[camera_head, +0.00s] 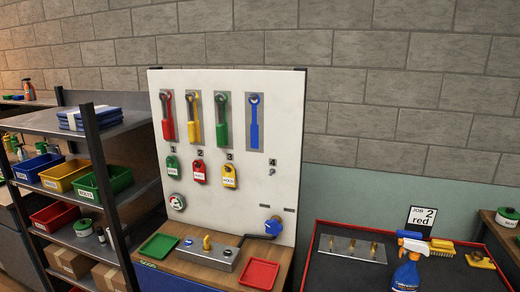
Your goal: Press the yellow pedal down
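I cannot make out a pedal for certain. A small upright yellow lever (207,242) stands on a grey metal box (215,259), between blue-and-white round parts. I cannot tell whether it is the pedal. The box sits on a wooden bench top (185,272) with a blue front, before a white upright panel (275,110). The floor below the bench is out of view. Neither of my grippers shows in the head view.
The panel bears red, yellow, green and blue handles and hanging tags. A green tray (158,246) and a red tray (259,274) flank the box. A dark shelf (91,150) with bins stands left. A red-edged dark table (340,276) with a spray bottle (407,271) stands right.

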